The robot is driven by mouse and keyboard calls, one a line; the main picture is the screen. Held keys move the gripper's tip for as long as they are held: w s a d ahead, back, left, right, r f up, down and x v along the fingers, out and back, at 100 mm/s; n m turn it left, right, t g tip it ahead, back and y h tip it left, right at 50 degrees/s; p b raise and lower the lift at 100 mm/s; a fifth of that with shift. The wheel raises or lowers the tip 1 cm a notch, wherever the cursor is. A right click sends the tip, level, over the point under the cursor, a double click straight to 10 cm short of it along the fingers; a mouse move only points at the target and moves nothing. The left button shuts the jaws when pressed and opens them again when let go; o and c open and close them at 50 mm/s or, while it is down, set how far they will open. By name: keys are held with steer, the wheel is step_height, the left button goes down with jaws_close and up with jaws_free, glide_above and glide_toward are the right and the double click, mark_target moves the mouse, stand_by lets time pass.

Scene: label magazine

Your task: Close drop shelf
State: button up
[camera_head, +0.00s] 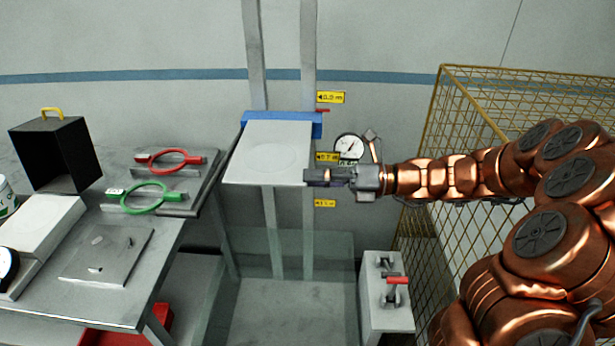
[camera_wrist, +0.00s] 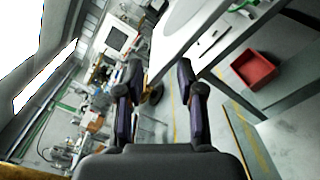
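The drop shelf appears to be the pale flat panel (camera_head: 268,152) with a faint round mark, on a blue bracket (camera_head: 262,118) across two upright grey posts. In the head view it sticks out from the posts toward me. My gripper (camera_head: 312,176) is at the panel's right front corner, pointing left. I cannot tell whether it touches the panel. In the wrist view my gripper (camera_wrist: 160,78) has its two dark fingers apart, with nothing seen held between them. A pale surface (camera_wrist: 185,25) lies just beyond the fingertips; it may be the panel.
A grey workbench (camera_head: 185,235) on the left holds a black box (camera_head: 55,155), a red ring tool (camera_head: 168,160) and a green one (camera_head: 146,197). A yellow wire cage (camera_head: 470,110) stands right, behind my arm. A grey pedestal (camera_head: 387,315) with a red-handled clamp stands below my gripper.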

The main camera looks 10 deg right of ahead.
steer(key=shift+d, duration=0.45)
stand_by(0.4)
